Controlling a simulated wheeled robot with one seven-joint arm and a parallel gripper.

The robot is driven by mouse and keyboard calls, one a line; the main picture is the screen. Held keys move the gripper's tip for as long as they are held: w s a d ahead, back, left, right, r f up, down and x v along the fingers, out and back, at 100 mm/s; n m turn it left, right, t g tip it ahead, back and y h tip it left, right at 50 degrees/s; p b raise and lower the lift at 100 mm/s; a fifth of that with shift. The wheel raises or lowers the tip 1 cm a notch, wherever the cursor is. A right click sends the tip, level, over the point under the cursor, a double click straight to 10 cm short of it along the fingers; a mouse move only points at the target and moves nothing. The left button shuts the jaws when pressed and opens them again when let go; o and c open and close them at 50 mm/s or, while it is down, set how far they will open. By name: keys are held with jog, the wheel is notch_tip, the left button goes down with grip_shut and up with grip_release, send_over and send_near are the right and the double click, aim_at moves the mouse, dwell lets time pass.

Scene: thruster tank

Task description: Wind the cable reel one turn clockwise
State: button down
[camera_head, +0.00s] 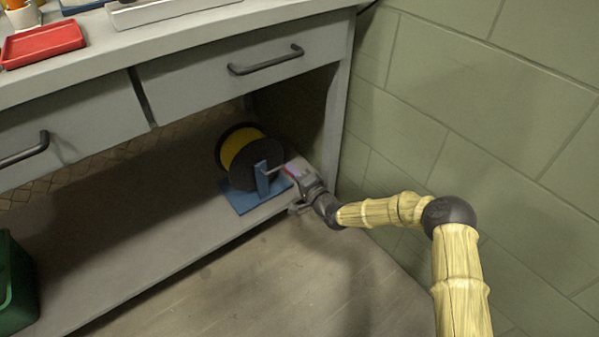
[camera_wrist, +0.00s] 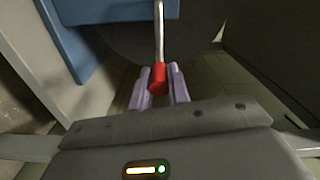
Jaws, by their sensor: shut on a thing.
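The cable reel (camera_head: 241,150) has dark round flanges and yellow cable. It sits on a blue stand (camera_head: 242,196) on the lower shelf under the bench. A metal crank (camera_wrist: 159,35) with a red handle (camera_wrist: 158,78) shows in the wrist view. My gripper (camera_head: 293,174) is at the right side of the reel, and its two pale fingers are shut on the red handle. In the wrist view my gripper (camera_wrist: 159,86) has one finger on each side of the handle. The far side of the reel is hidden.
The bench's right side panel (camera_head: 338,125) stands close behind my gripper, with a green block wall (camera_head: 480,110) to the right. Drawers with dark handles (camera_head: 266,61) overhang the shelf (camera_head: 120,235). A green bin (camera_head: 18,285) stands at lower left. The shelf left of the reel is clear.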

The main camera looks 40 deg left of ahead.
jog(key=shift+s+f, duration=0.15)
jog(key=shift+s, duration=0.05)
jog(key=c, duration=1.3)
grip_release()
jog(key=shift+a, duration=0.1)
jog(key=shift+w, duration=0.1)
jog(key=shift+r, duration=0.2)
jog(key=p+v, duration=0.7)
jog(key=v, duration=1)
jog(key=shift+d+p, duration=0.25)
jog(key=shift+p, duration=0.05)
jog(key=shift+f, duration=0.1)
